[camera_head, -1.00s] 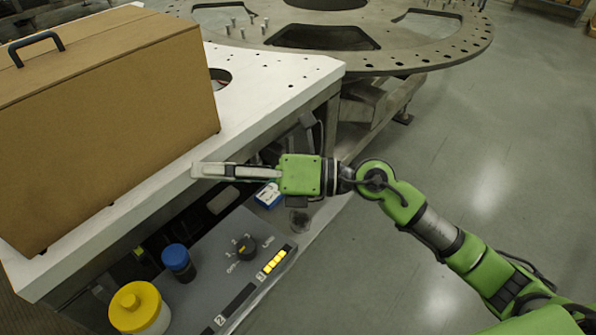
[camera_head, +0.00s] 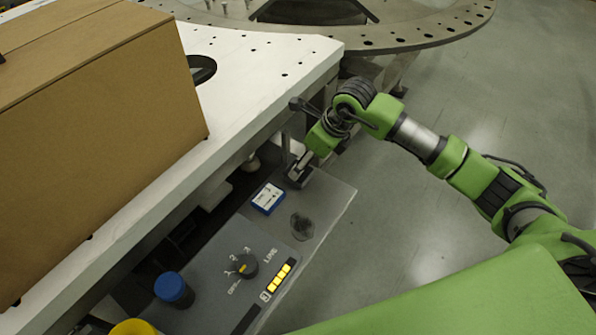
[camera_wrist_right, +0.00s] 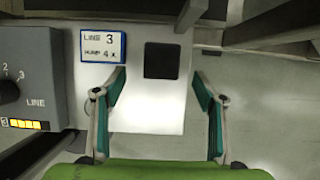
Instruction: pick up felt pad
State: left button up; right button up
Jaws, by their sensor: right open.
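The felt pad looks to be the dark flat square (camera_wrist_right: 161,60) on the pale shelf in the right wrist view. My right gripper (camera_wrist_right: 160,76) is open, with one green-lined finger to each side of the pad in the picture and the pad just beyond the fingertips. Nothing is between the fingers. In the head view my right gripper (camera_head: 300,168) points down at the shelf's far end and partly covers the pad area. I cannot tell its exact height above the pad. My left gripper is not in view.
A blue-edged card (camera_head: 267,198) and a dark round see-through item (camera_head: 302,226) lie near the pad.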

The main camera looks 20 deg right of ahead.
aim_at(304, 174)
jog(key=x, duration=0.3)
jog(key=shift+f+p, duration=0.1)
jog(key=shift+p, duration=0.3)
jog(key=x, duration=0.2)
jog(key=shift+w+f, duration=0.25)
jog(key=shift+f, duration=0.1)
jog(key=shift+w+f, duration=0.15)
jog(key=shift+f, duration=0.25)
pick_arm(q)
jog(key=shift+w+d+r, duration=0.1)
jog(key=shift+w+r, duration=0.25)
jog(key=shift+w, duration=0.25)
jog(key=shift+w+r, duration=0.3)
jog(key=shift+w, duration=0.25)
pick_arm(e)
jog(key=c, duration=1.1)
